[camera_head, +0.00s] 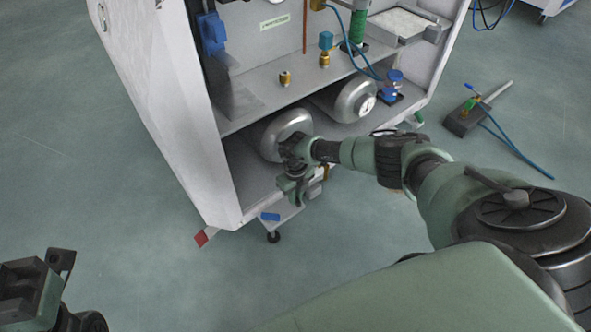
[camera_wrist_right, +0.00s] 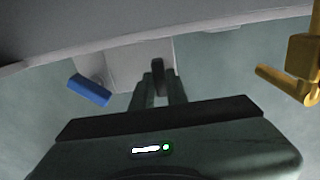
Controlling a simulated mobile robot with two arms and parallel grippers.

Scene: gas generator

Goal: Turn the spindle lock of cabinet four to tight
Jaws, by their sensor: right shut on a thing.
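The white cabinet (camera_head: 165,110) stands open in the head view; no readable number shows on it. At its lower front edge a light grey bracket (camera_head: 287,214) sticks out, with a blue tab (camera_head: 270,217) and a black foot below. My right gripper (camera_head: 298,192) is at this bracket, pointing down. In the right wrist view my right gripper (camera_wrist_right: 158,92) is shut on a small dark upright piece (camera_wrist_right: 158,68), apparently the spindle lock, in front of the grey bracket (camera_wrist_right: 125,62). The blue tab (camera_wrist_right: 89,89) lies left of the fingers. My left gripper (camera_head: 45,285) is at bottom left, partly cut off.
A brass-coloured valve (camera_wrist_right: 300,70) is right of the fingers in the wrist view. Two metal cylinders (camera_head: 283,128) lie on the cabinet's lower shelf, close behind my right gripper. A red tab (camera_head: 205,236) marks the left corner.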

